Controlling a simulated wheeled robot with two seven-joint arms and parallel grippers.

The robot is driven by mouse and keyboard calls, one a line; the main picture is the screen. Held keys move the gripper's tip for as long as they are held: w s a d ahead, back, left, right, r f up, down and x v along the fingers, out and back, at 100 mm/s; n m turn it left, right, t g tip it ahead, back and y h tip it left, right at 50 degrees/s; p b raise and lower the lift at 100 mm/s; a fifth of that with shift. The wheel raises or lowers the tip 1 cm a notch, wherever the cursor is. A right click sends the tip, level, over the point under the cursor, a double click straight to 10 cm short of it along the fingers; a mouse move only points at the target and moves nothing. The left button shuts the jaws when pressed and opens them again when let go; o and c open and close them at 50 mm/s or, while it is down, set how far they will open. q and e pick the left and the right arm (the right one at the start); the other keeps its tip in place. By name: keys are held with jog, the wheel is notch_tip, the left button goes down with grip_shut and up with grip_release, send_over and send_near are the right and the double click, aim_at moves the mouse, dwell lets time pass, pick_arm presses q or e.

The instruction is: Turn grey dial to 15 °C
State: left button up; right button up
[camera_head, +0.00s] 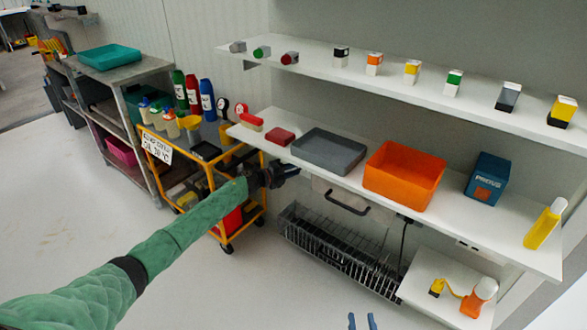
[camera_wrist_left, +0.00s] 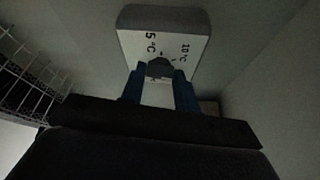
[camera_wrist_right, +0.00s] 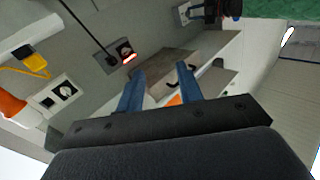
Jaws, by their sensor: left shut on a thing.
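The grey dial (camera_wrist_left: 160,66) sits on a white thermostat plate (camera_wrist_left: 128,48) in the left wrist view. The plate carries marks for 5 °C and 10 °C; I cannot make out a 15 °C mark. My left gripper (camera_head: 285,172) reaches under the front edge of the long counter in the head view, where the dial is hidden. In the left wrist view its blue fingers are shut on the dial, one on each side. My right gripper (camera_head: 361,322) shows only its blue fingertips at the bottom of the head view. In the right wrist view (camera_wrist_right: 160,87) its fingers are apart and empty.
The counter (camera_head: 465,216) overhangs my left gripper and holds a grey tray (camera_head: 328,150) and an orange bin (camera_head: 403,177). A wire rack (camera_head: 345,255) hangs below it. A yellow cart (camera_head: 190,170) stands left of the gripper. The floor in front is clear.

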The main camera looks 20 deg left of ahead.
pick_arm(q)
jog(key=shift+d+m+g+y+p, duration=0.1)
jog(key=shift+m+g+y+p, duration=0.2)
jog(key=shift+m+y+p, duration=0.85)
pick_arm(e)
jog(key=s+f+g+h, duration=0.1)
jog(key=s+f+g, duration=0.4)
jog(key=f, duration=0.8)
jog(key=s+d+f+g+h, duration=0.1)
jog(key=s+f+g, duration=0.4)
jog(key=s+f, duration=0.5)
jog(key=shift+d+f+p, duration=0.3)
jog(key=shift+f+p, duration=0.15)
jog(key=shift+f, duration=0.95)
pick_arm(q)
jog(key=shift+m+h, duration=0.45)
pick_arm(e)
jog(key=shift+a+r, duration=0.1)
pick_arm(q)
jog(key=o, duration=1)
jog(key=shift+r, duration=0.1)
jog(key=shift+v, duration=3.85)
pick_arm(e)
jog(key=shift+w+r, duration=0.1)
jog(key=shift+r, duration=0.15)
